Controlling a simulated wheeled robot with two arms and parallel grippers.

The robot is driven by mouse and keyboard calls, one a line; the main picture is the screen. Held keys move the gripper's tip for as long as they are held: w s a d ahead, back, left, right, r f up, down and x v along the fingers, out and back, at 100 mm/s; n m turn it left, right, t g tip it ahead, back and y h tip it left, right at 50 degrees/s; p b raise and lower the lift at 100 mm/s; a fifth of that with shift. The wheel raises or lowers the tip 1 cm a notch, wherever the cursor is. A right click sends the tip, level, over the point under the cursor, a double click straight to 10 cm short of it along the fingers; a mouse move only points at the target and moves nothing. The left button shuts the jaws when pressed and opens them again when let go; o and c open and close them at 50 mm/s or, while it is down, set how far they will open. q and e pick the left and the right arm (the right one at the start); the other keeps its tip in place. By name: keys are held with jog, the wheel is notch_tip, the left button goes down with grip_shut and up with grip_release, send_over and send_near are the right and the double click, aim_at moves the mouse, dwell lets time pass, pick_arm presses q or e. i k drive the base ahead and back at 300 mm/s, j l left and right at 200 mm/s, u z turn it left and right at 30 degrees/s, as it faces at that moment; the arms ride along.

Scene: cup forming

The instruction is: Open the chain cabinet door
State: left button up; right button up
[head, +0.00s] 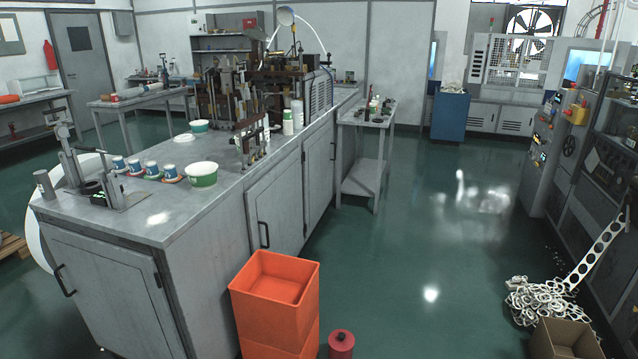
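A long grey metal cabinet (190,225) carries the cup-forming machine. Its near end has a door (115,300) with a black handle (63,281) at the left and a hinge at the right. Its long right side has a door (280,205) with a black handle (264,235), and a further door (319,172) behind it. All of these doors look shut. I see no label that tells which one is the chain cabinet door. Neither of my grippers is in view.
Orange crates (275,290) stand against the cabinet's right side, with a red canister (341,345) beside them. Cups (201,174) stand on the cabinet top. A cardboard box (565,340) and white scrap (545,300) lie at right. The green floor (420,250) between is clear.

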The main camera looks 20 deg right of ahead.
aim_at(317, 149)
jog(key=i+l+z, duration=0.4)
jog(key=l, duration=0.15)
jog(key=i+l+z, duration=0.75)
jog(key=i+z, duration=0.4)
jog(key=i, duration=0.2)
jog(key=i+u, duration=0.2)
jog(key=i, duration=0.35)
jog(key=i+u, duration=0.25)
jog(key=i, duration=0.25)
jog(key=i+u, duration=0.2)
jog(key=i, duration=0.35)
jog(key=i+l+u, duration=0.2)
jog(key=i, duration=0.3)
jog(key=i+j+u, duration=0.1)
jog(key=i+u, duration=0.15)
jog(key=i, duration=0.4)
jog(key=i+u, duration=0.2)
jog(key=i, duration=0.45)
jog(key=i+l+u, duration=0.25)
jog(key=i, duration=0.4)
jog(key=i+j, duration=0.25)
jog(key=i, duration=0.15)
jog(key=i+j, duration=0.25)
jog(key=i, duration=0.15)
